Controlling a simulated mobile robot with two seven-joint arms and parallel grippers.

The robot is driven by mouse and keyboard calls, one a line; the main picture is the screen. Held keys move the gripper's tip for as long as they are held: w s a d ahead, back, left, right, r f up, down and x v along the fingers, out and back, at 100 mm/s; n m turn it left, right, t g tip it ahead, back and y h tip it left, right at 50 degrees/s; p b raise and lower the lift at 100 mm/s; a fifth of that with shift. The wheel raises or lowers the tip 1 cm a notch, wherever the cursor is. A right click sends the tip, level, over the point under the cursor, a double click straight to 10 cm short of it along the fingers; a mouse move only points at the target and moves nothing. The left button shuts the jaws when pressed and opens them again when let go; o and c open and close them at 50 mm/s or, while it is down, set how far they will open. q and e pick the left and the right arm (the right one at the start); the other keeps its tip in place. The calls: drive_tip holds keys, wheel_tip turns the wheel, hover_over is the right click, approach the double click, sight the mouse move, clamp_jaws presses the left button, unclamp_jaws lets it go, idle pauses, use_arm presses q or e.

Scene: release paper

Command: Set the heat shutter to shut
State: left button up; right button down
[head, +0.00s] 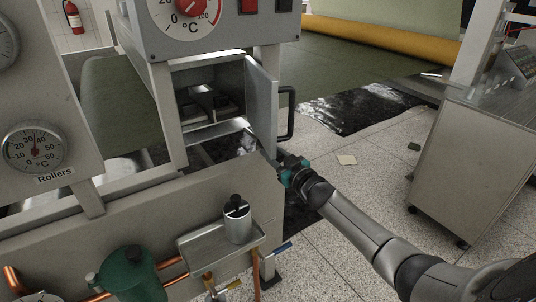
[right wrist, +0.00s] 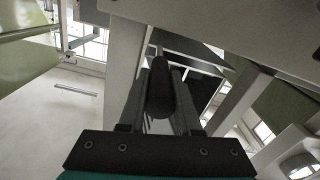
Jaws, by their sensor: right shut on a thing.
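The heat shutter (head: 262,105) is a grey metal door under the dial box in the head view. It stands swung open at the right of a box-like opening (head: 208,95), whose inside shows. A black bar handle (head: 290,115) is on its outer face. My right gripper (head: 281,158) is at the lower end of this handle; its fingertips are hard to make out there. In the right wrist view, the fingers (right wrist: 158,95) are shut on a dark rounded bar, the handle (right wrist: 160,90), with one finger on each side. My left gripper is out of view.
A °C dial (head: 187,15) sits above the opening and a Rollers dial (head: 35,147) at left. A small tray (head: 195,256) with a metal canister (head: 237,220) juts out below. A grey cabinet (head: 475,165) stands right. Speckled floor between is mostly clear.

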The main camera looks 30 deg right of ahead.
drive_tip(key=shift+d+r, duration=0.1)
drive_tip(key=shift+d, duration=0.25)
drive_tip(key=c, duration=0.8)
unclamp_jaws()
drive_tip(key=shift+d, duration=0.1)
drive_tip(key=shift+o, duration=1)
drive_tip(key=shift+s+a, duration=0.1)
drive_tip(key=shift+a, duration=0.1)
drive_tip(key=shift+s+p, duration=0.3)
drive_tip(key=shift+s, duration=0.3)
drive_tip(key=s+p, duration=0.3)
drive_tip(key=s, duration=1.1)
drive_tip(key=shift+d, duration=0.3)
drive_tip(key=shift+w+f, duration=0.1)
drive_tip(key=shift+f, duration=0.1)
